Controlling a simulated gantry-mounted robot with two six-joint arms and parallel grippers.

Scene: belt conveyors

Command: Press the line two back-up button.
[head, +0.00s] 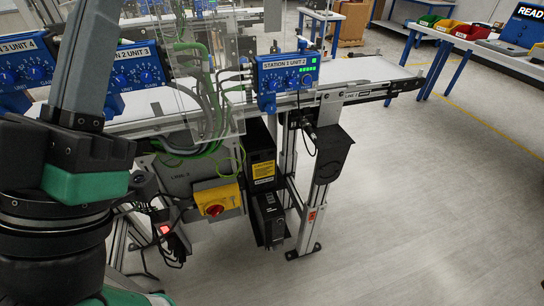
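No control in view is clearly readable as the line two back-up button. A yellow box with a red rotary knob (216,209) is mounted under the conveyor, low in the middle. A small red-lit part (165,229) shows to its left, close to my arm. A label reading something like "LINE 2" (355,95) is on the conveyor's side rail. My arm fills the left edge of the head view. Neither of my grippers shows, so their state is hidden.
Blue station units (286,75) with knobs line the conveyor (365,72). Green hoses (205,110) hang behind a clear panel. Black boxes (268,215) and a metal leg (315,200) stand below. A table with coloured bins (468,31) is at back right. The right floor is clear.

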